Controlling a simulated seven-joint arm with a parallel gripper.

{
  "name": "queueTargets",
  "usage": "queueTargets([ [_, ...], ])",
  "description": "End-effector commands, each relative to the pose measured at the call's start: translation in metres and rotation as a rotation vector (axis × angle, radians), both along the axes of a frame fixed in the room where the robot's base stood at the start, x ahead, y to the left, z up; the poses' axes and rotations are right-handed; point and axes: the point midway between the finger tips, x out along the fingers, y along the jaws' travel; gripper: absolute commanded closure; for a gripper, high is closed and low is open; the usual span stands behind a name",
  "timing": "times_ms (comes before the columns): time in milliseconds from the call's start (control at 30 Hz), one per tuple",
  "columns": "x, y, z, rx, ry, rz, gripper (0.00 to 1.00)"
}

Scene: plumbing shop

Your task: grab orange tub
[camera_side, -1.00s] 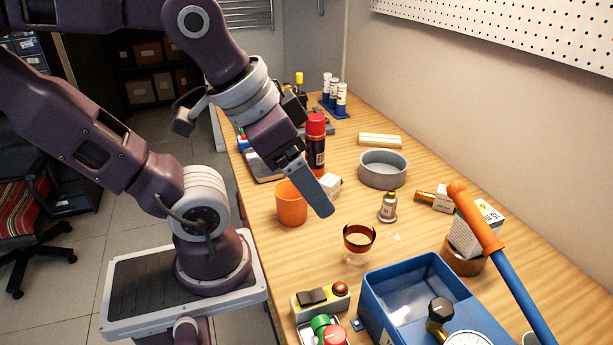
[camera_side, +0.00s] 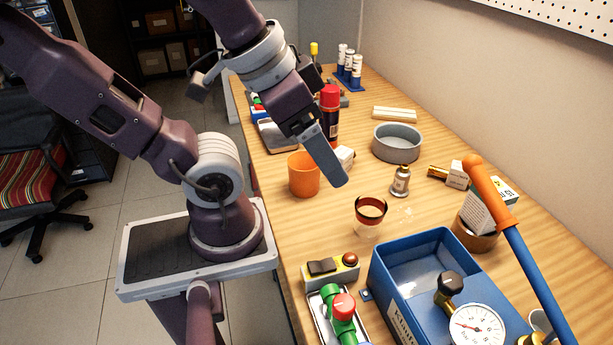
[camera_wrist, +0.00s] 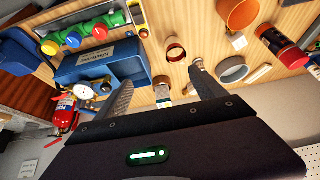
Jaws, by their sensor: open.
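The orange tub (camera_side: 303,176) stands upright on the wooden bench, near its left edge in the side view. It also shows at the top edge of the wrist view (camera_wrist: 238,14), partly cut off. My gripper (camera_side: 340,181) hangs above the bench, just right of the tub in the side view, its long grey finger pointing down and right. In the wrist view my gripper (camera_wrist: 163,90) has its two fingers spread wide with nothing held between them. The tub is outside the fingers. The side view shows mainly one finger, so the exact gap to the tub is unclear.
A red-capped can (camera_side: 330,112) and a small white box (camera_side: 345,156) stand near the tub. A blue tote (camera_side: 400,262) is in front.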

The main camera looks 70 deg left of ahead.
Motion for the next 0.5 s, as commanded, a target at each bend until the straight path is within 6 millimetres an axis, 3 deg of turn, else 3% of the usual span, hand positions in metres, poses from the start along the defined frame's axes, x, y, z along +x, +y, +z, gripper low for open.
queueTargets([
  [333, 0.0000, 0.0000, 0.0000, 0.000, 0.000, 0.000, 0.20],
  [433, 0.0000, 0.0000, 0.0000, 0.000, 0.000, 0.000, 0.04],
  [500, 0.0000, 0.0000, 0.0000, 0.000, 0.000, 0.000, 0.04],
])
